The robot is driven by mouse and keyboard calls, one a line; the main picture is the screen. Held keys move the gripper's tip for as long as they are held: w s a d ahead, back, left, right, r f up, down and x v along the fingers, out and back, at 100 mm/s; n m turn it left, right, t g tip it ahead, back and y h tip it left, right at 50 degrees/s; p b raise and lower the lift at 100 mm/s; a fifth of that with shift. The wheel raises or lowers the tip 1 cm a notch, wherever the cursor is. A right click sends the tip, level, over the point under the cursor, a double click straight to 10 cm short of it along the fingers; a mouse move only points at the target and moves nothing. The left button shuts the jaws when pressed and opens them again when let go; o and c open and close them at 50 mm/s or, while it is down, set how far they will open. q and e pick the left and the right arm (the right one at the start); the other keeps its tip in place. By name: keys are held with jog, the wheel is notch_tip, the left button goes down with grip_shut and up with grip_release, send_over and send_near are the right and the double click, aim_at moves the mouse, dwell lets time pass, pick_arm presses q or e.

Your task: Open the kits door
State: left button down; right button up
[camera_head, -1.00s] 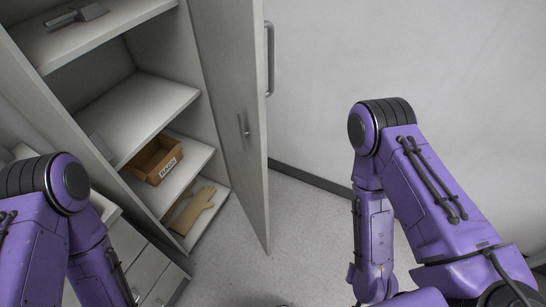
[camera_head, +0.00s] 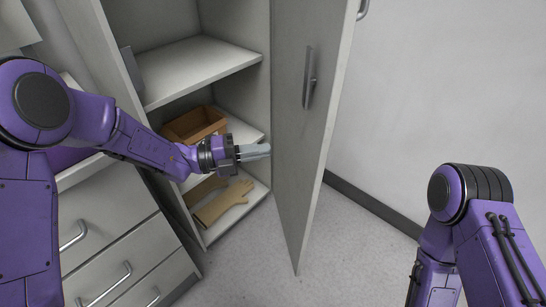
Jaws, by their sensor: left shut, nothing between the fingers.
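The kits door (camera_head: 300,130) is a tall grey cabinet door at the centre, standing swung out from the cabinet with the shelves showing to its left. My left gripper (camera_head: 268,151) is shut and empty. It is in front of the cabinet opening, just left of the door; I cannot tell whether it touches the door. My right arm is at the lower right, and its gripper is out of frame.
The open cabinet has shelves (camera_head: 200,68), a brown box (camera_head: 195,124) and tan gloves (camera_head: 222,203) low down. A drawer unit (camera_head: 110,220) stands at the lower left. Bare floor (camera_head: 350,240) lies right of the door, below a plain wall (camera_head: 440,90).

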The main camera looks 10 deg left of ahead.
aim_at(306, 145)
pick_arm(q)
jog(key=x, duration=0.8)
jog(key=shift+d+f, duration=0.1)
jog(key=shift+d, duration=0.2)
